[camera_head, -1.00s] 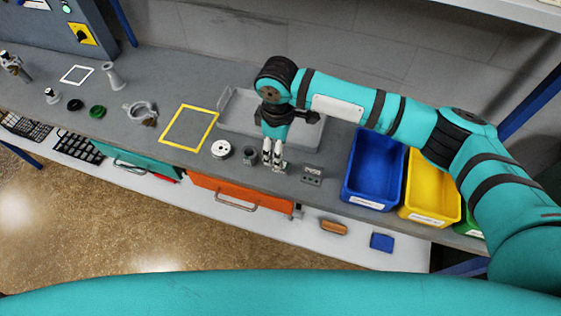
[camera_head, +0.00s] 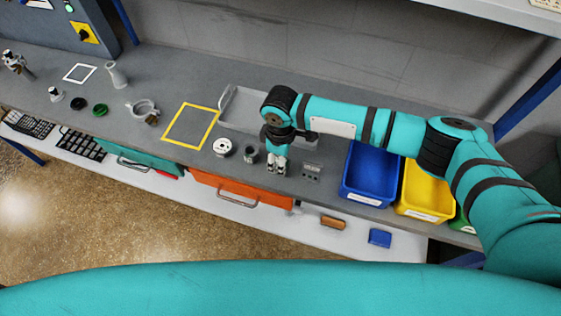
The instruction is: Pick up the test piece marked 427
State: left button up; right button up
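My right gripper (camera_head: 277,170) points down at the bench top, close above it or touching it. Its two fingers are close together, and I cannot tell whether they hold anything. To its left stand a small grey hollow cylinder (camera_head: 249,154) and a white disc-shaped piece (camera_head: 223,147) with dark holes. To its right is a small grey block (camera_head: 311,171) with dark marks on top. No number 427 is legible, so I cannot tell which piece bears it. My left gripper is not in view.
A grey tray (camera_head: 240,112) lies behind the gripper, partly hidden by my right arm. A blue bin (camera_head: 350,185) and a yellow bin (camera_head: 420,205) stand at the right. A yellow frame (camera_head: 190,127) marks free bench at the left. An orange drawer (camera_head: 240,195) is below.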

grip_shut()
jog(key=shift+r, duration=0.15)
